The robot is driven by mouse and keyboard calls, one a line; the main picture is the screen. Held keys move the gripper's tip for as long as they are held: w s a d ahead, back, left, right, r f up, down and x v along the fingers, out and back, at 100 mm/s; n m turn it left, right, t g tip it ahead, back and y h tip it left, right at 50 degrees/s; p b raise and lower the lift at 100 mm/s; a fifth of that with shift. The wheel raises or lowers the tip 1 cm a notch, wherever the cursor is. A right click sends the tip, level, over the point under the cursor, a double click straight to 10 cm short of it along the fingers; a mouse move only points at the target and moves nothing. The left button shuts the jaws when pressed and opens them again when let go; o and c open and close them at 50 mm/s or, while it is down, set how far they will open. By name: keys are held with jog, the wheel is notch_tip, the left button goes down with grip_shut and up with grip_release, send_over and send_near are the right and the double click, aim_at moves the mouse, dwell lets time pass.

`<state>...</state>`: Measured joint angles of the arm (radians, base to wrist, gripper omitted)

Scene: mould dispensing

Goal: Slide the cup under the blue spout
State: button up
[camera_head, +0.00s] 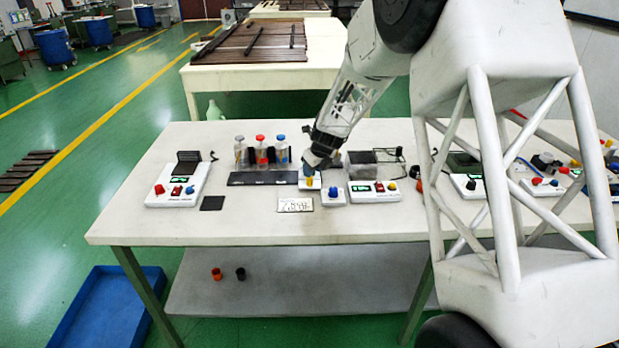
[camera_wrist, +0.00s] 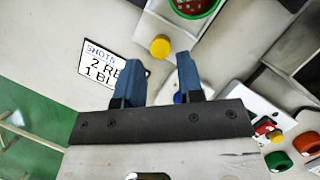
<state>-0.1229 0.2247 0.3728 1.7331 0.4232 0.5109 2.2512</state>
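My gripper (camera_head: 314,162) is over the small white device in front of the dispensers. In the wrist view its two blue fingers (camera_wrist: 160,78) are apart with nothing held between them. The blue-topped dispenser (camera_head: 281,152) stands rightmost of three bottles, left of my gripper. Its spout is too small to make out. I cannot identify a cup on the tabletop in the head view.
A dark labelled strip (camera_head: 262,178) lies before the bottles. A yellow knob (camera_wrist: 160,47) is just beyond the fingers. A card (camera_head: 295,205), a blue-knobbed box (camera_head: 333,196) and a control box (camera_head: 375,192) are nearby. Orange (camera_head: 216,274) and black (camera_head: 240,273) cup-like things sit on the lower shelf.

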jog(key=shift+x, duration=2.45)
jog(key=shift+c, duration=0.2)
grip_shut()
